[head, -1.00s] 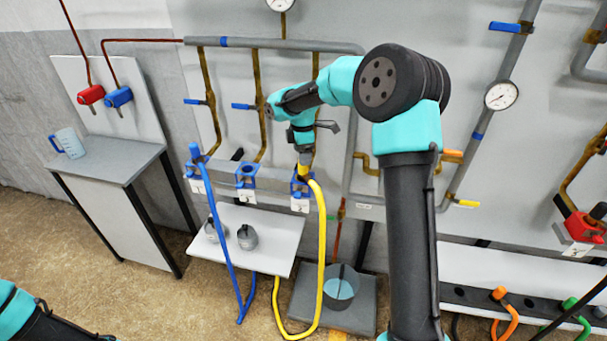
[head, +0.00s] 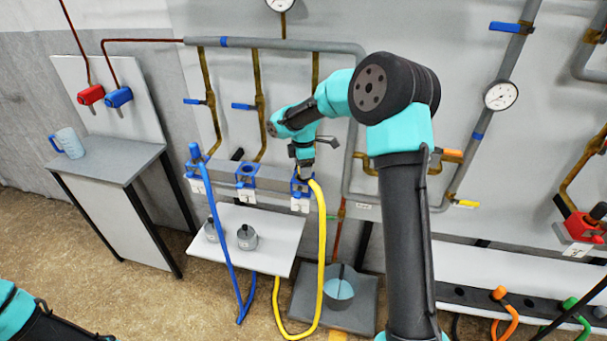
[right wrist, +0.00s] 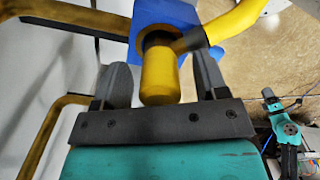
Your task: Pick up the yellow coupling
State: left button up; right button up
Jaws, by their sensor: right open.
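The yellow coupling (right wrist: 160,72) is an upright-looking yellow cylinder with a dark collar, set at a blue holder (right wrist: 118,16) in the right wrist view. My right gripper (right wrist: 160,80) is open, with one dark finger on each side of the coupling; gaps show on both sides. In the head view my right gripper (head: 303,162) is over the right-hand blue holder (head: 300,188) and hides most of the coupling. A yellow hose (head: 321,240) hangs down from there. My left arm shows at the lower left of the head view, its jaws out of frame.
A blue coupling with a blue hose (head: 207,190) stands in the left holder; the middle holder (head: 246,172) looks empty. A white shelf (head: 270,225) below carries two grey pots. A bucket (head: 340,290) stands below. Pipes and valves line the wall behind.

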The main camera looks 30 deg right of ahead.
jog(key=shift+c, duration=0.4)
jog(key=c, duration=1.1)
notch_tip(320, 180, up, 10)
jog(key=shift+r, duration=0.1)
dwell(0.5)
